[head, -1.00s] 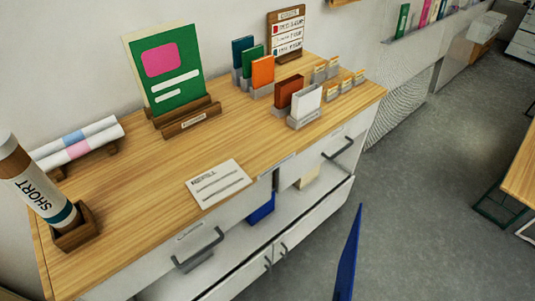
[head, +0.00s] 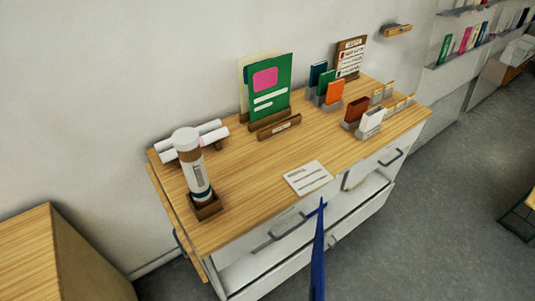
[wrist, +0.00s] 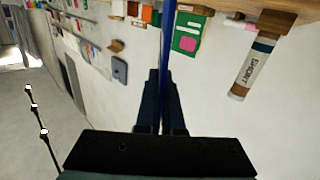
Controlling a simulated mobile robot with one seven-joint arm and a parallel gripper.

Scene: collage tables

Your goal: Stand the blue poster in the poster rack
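The blue poster (head: 317,255) shows edge-on as a thin blue sliver at the bottom of the head view, in front of the cabinet. In the wrist view the blue poster (wrist: 168,35) rises edge-on between the fingers of my gripper (wrist: 162,85), which is shut on it. The wooden poster rack (head: 279,127) stands at the back of the cabinet top. A green poster (head: 284,85) and a cream one behind it stand upright in the rack. The green poster also shows in the wrist view (wrist: 187,36). My gripper is outside the head view.
A white tube (head: 196,170) stands in a wooden holder at the cabinet's left end. Rolled posters (head: 190,141) lie behind it. A card (head: 307,178) lies near the front edge. Small card holders (head: 365,116) fill the right side. Another wooden surface (head: 30,245) is at left.

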